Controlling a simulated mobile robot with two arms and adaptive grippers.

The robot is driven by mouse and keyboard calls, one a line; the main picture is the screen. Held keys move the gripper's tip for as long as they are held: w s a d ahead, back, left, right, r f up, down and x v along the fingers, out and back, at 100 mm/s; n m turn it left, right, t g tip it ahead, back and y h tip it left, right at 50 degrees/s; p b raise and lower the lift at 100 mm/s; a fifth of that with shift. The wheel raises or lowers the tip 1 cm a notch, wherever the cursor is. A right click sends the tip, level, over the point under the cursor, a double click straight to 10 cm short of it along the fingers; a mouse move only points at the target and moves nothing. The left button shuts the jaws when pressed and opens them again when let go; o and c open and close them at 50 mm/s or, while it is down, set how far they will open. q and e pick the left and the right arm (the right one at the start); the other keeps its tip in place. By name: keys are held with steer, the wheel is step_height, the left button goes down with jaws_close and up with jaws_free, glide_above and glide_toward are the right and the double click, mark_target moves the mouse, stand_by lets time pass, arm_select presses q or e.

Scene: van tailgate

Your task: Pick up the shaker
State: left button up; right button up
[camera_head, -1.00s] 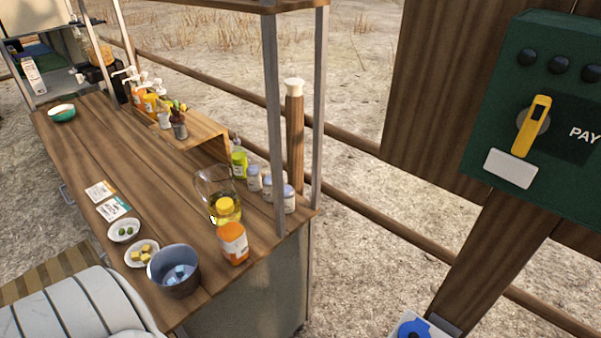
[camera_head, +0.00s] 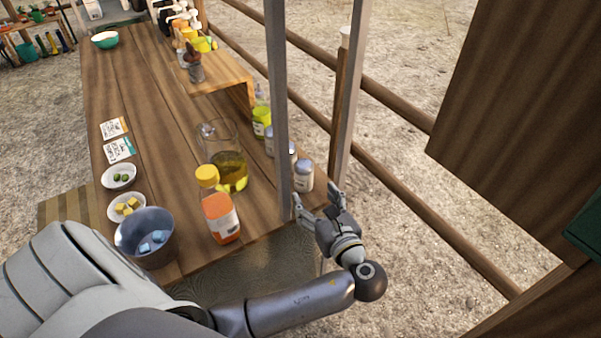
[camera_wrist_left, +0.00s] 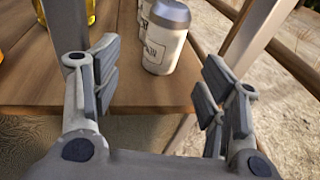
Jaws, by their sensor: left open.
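Several white shakers with grey lids stand in a row at the right edge of the wooden counter in the head view, partly hidden by a post. The nearest shaker (camera_head: 304,176) stands upright beside the post. My left gripper (camera_head: 316,199) is just in front of it at the counter corner, fingers apart and empty. In the left wrist view the labelled shaker (camera_wrist_left: 165,38) stands upright ahead, between and beyond the open fingers of my gripper (camera_wrist_left: 160,78), with no visible contact. Another shaker behind it is partly hidden. My right gripper is out of view.
The post (camera_head: 279,100) rises close left of the nearest shaker, and a second post (camera_head: 352,95) stands right of it. A glass pitcher (camera_head: 222,150), an orange-labelled bottle (camera_head: 221,218) and a dark bowl (camera_head: 146,238) stand to the left on the counter (camera_head: 150,95).

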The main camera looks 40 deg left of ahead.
mark_target(307, 183)
arm_select(q)
steer(key=x, duration=0.3)
steer(key=shift+w+a, duration=0.1)
steer(key=shift+w, duration=0.15)
steer(key=shift+p+x, duration=0.35)
steer(key=shift+x, duration=2.45)
steer(key=c, duration=1.2)
